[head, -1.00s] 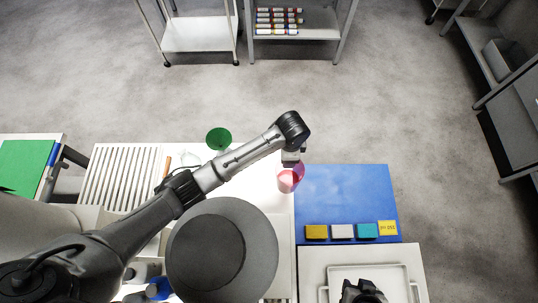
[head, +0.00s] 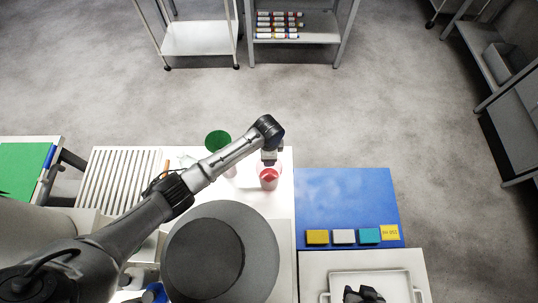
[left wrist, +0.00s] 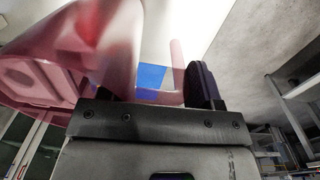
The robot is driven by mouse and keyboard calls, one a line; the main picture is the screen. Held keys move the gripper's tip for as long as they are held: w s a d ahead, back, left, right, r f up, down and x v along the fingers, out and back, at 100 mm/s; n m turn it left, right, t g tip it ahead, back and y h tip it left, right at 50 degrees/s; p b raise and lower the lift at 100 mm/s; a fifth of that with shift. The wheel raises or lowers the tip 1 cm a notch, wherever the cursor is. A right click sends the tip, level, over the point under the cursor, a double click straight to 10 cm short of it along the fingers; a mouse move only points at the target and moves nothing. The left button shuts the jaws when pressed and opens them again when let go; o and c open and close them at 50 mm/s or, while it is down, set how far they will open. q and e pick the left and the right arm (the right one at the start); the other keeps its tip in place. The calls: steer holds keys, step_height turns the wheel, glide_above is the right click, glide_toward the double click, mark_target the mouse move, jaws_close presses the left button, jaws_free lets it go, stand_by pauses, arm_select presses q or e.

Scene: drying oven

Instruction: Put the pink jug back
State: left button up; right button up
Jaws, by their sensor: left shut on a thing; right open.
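The pink jug (head: 269,181) is at the right part of the white table, just left of the blue mat (head: 340,200). My left gripper (head: 270,160) is above and at the jug, shut on it. In the left wrist view the translucent pink jug (left wrist: 75,50) fills the upper left, its handle beside the dark finger of my gripper (left wrist: 160,90). The other finger is mostly hidden by the jug. I cannot tell whether the jug touches the table. My right gripper (head: 363,294) is open and empty over the white tray (head: 345,277).
A green round object (head: 218,140) stands on the table left of the jug, with clear glassware near it. A slatted white rack (head: 120,175) is at the left. Yellow, white and teal blocks (head: 343,236) line the mat's front edge. Most of the mat is bare.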

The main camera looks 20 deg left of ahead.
arm_select(q)
steer(key=shift+f, duration=0.4)
steer(key=shift+f, duration=0.2)
steer(key=o, duration=1.4)
step_height(320, 180, up, 12)
steer(key=shift+w+r+p, duration=0.1)
steer(key=shift+r+p, duration=0.1)
steer(key=shift+p, duration=0.9)
